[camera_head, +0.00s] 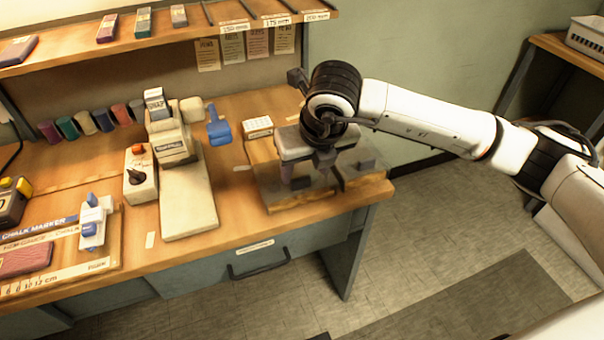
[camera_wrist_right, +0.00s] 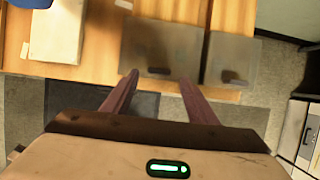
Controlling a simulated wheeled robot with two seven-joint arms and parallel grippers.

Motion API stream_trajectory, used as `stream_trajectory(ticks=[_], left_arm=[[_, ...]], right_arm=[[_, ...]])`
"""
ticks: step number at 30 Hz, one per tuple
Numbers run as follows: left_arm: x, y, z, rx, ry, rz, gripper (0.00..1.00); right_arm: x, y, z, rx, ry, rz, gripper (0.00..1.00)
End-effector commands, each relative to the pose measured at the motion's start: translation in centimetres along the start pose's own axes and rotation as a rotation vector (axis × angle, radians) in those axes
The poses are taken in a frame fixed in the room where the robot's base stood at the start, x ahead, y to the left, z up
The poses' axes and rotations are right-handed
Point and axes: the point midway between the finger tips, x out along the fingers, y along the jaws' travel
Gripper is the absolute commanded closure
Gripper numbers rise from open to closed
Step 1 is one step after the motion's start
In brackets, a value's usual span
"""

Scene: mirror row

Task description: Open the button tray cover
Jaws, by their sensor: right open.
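Two shallow wooden trays with smoky grey covers sit side by side at the right end of the bench. The left cover (camera_wrist_right: 160,42) and the right cover (camera_wrist_right: 229,55) both lie flat, each with a dark knob near its front edge. I cannot tell which one is the button tray. My right gripper (camera_head: 306,174) is above the left cover in the head view, partly hiding it. In the right wrist view its open fingers (camera_wrist_right: 158,78) are on either side of the left cover's knob (camera_wrist_right: 158,70), with nothing held. Contact is unclear. My left gripper is out of view.
A blue tool (camera_head: 218,127), a white labelled block (camera_head: 257,125) and a beige machine (camera_head: 172,140) stand left of the trays. A shelf (camera_head: 150,48) runs along the back. The bench's front edge is close to the trays, with a drawer handle (camera_head: 260,266) below.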

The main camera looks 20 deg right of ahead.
Motion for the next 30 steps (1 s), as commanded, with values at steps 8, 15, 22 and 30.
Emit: stream_trajectory(ticks=[8, 15, 22, 30], left_arm=[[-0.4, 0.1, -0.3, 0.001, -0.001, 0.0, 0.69], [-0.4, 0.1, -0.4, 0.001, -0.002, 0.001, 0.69], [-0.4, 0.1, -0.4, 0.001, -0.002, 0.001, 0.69], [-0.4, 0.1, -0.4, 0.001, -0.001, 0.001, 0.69]], right_arm=[[4.0, 0.1, 0.0, 0.0, 0.002, 0.002, 0.47], [4.8, 0.1, 0.0, -0.002, 0.0, 0.002, 0.47], [4.7, 0.1, 0.0, -0.002, 0.0, 0.003, 0.6], [4.7, 0.1, 0.0, -0.002, 0.0, 0.003, 1.0]])
